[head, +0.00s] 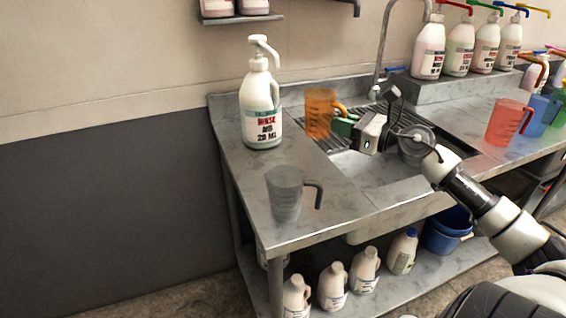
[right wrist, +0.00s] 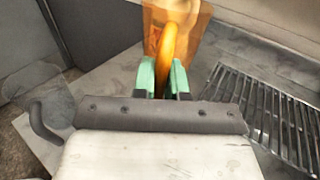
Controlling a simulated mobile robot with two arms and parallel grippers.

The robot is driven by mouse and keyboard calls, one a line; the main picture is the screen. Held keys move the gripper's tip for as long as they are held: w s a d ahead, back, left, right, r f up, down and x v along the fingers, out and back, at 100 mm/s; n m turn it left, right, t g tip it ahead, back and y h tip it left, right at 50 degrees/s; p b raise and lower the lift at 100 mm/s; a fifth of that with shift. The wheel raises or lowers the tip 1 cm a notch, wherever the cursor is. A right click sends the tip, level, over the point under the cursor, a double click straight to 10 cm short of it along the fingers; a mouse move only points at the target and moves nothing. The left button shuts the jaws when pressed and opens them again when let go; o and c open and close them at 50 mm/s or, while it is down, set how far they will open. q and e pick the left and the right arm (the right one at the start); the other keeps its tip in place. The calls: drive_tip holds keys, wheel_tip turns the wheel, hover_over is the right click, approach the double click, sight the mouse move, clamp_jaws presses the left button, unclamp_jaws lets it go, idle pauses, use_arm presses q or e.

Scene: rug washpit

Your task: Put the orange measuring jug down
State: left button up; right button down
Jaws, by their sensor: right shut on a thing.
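The orange measuring jug (head: 320,112) is upright at the left edge of the sink, beside the rinse aid bottle. My right gripper (head: 343,124) is shut on its handle, reaching in from the right. In the right wrist view the green fingertips (right wrist: 163,76) close around the orange handle (right wrist: 168,48), and the jug body (right wrist: 156,22) is beyond. I cannot tell whether the jug's base touches the counter or hangs just above it. My left gripper is not in view.
A white rinse aid pump bottle (head: 261,105) stands left of the jug. A grey jug (head: 285,193) stands at the counter's front left. The sink drainer (head: 345,139) lies right. Red (head: 503,122) and blue (head: 540,115) jugs stand far right. Bare counter (head: 325,180) lies between the grey jug and sink.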

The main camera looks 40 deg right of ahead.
sight(319, 128)
drive_tip(key=shift+w+a+f, duration=0.9)
drive_tip(key=shift+a, duration=0.25)
drive_tip(key=w+a+f, duration=0.1)
drive_tip(key=w+a+f+p, duration=0.1)
drive_tip(key=a, duration=0.1)
drive_tip(key=w+a+f+p, duration=0.1)
drive_tip(key=w+a, duration=0.1)
drive_tip(key=shift+f, duration=0.4)
drive_tip(key=shift+w+a+f, duration=0.1)
drive_tip(key=shift+a+f, duration=0.05)
drive_tip(key=shift+f, duration=0.15)
drive_tip(key=shift+f+b, duration=0.7)
drive_tip(key=shift+f, duration=1.15)
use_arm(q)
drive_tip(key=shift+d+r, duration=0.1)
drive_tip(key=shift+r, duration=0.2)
use_arm(e)
drive_tip(key=shift+f, duration=0.15)
drive_tip(key=c, duration=1.2)
unclamp_jaws()
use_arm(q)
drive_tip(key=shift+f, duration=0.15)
use_arm(e)
drive_tip(key=shift+o, duration=0.2)
